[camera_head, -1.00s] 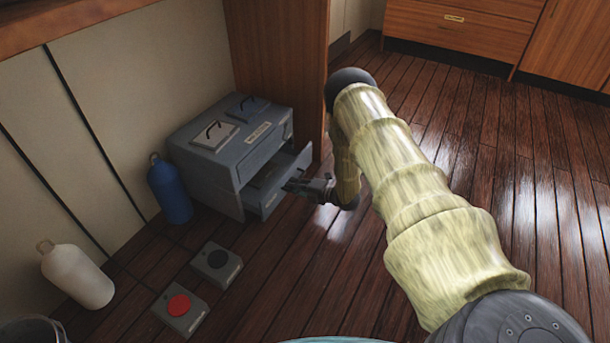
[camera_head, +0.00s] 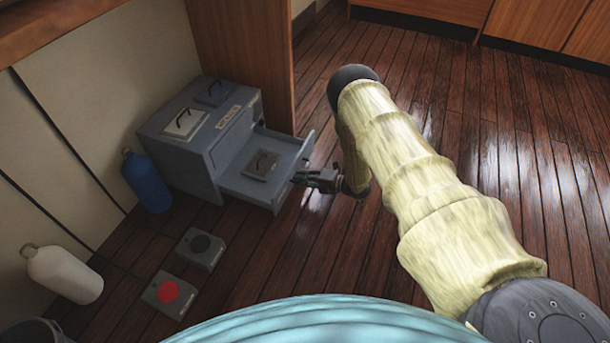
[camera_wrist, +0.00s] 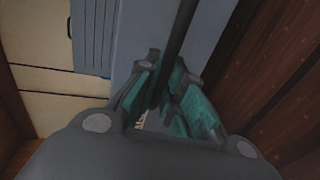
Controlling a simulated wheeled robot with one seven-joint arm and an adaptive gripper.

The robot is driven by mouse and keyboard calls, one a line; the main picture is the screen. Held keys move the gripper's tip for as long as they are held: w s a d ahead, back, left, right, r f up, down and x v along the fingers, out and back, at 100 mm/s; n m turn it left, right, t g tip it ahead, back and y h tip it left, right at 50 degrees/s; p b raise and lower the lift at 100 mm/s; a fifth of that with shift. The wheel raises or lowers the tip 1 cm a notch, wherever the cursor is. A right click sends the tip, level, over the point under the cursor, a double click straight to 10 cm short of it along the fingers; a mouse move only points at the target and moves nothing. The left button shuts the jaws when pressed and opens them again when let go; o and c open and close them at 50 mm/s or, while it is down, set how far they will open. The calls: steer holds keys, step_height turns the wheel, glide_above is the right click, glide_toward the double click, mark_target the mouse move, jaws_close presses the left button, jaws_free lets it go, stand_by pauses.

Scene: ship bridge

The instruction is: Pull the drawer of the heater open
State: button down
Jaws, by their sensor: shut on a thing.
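The heater (camera_head: 190,150) is a blue-grey box on the wooden floor, against the wall at the left in the head view. Its drawer (camera_head: 290,150) stands pulled well out to the right, and a grey block with a dark handle (camera_head: 262,165) lies inside. My gripper (camera_head: 296,178) is at the drawer's front, low down. In the wrist view my gripper (camera_wrist: 160,95) is shut on a dark bar, which looks like the drawer's handle (camera_wrist: 176,45). The exact grip is partly hidden by the fingers.
A blue bottle (camera_head: 146,182), a white bottle (camera_head: 64,273), a red-button box (camera_head: 168,293) and a black-button box (camera_head: 200,248) stand left and in front. The floor to the right is clear.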

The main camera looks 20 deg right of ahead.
steer(key=shift+s+a+f, duration=0.1)
steer(key=c, duration=1.5)
jaws_free()
steer(key=shift+c, duration=0.2)
steer(key=v, duration=1.2)
